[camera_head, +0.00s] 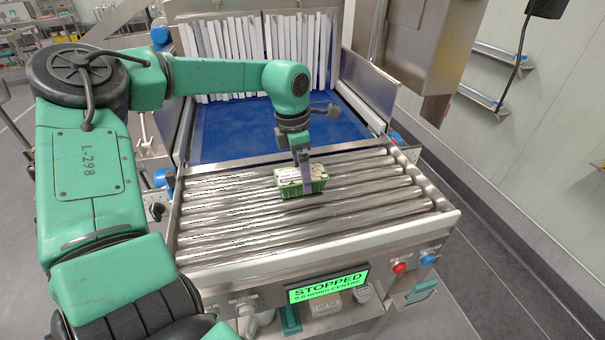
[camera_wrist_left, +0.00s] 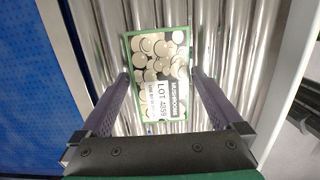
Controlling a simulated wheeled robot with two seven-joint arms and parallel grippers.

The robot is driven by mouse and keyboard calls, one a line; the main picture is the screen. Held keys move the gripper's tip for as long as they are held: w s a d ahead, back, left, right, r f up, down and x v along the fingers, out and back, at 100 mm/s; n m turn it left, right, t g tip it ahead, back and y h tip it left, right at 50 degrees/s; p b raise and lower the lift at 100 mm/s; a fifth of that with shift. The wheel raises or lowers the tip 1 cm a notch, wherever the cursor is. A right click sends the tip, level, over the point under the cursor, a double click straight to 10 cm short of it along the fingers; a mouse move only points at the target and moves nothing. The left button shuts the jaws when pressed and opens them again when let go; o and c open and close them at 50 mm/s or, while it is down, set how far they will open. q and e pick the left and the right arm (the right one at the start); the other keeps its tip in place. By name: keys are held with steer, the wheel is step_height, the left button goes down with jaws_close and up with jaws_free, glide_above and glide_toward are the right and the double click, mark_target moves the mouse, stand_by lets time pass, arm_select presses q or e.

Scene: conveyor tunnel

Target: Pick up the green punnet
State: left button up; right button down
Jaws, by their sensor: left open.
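The green punnet (camera_head: 289,183) sits on the metal rollers in the middle of the conveyor's front section. In the left wrist view the punnet (camera_wrist_left: 150,50) shows a green rim, a printed mushroom picture and a white lot label. My left gripper (camera_head: 305,185) is over the punnet, pointing down. In the left wrist view the open fingers of my left gripper (camera_wrist_left: 158,78) lie on either side of the punnet's near part; I cannot tell whether they touch it. My right gripper is in neither view.
The steel rollers (camera_head: 390,195) around the punnet are clear. Behind them is a blue belt (camera_head: 225,135) leading to white strip curtains (camera_head: 232,45). A green display (camera_head: 328,287) reading STOPPED and red and blue buttons are on the front edge. Side rails bound the rollers.

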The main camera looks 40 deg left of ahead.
arm_select(q)
steer(key=shift+s+f, duration=0.1)
steer(key=shift+f, duration=0.35)
steer(key=shift+s+f, duration=0.1)
steer(key=c, duration=1.3)
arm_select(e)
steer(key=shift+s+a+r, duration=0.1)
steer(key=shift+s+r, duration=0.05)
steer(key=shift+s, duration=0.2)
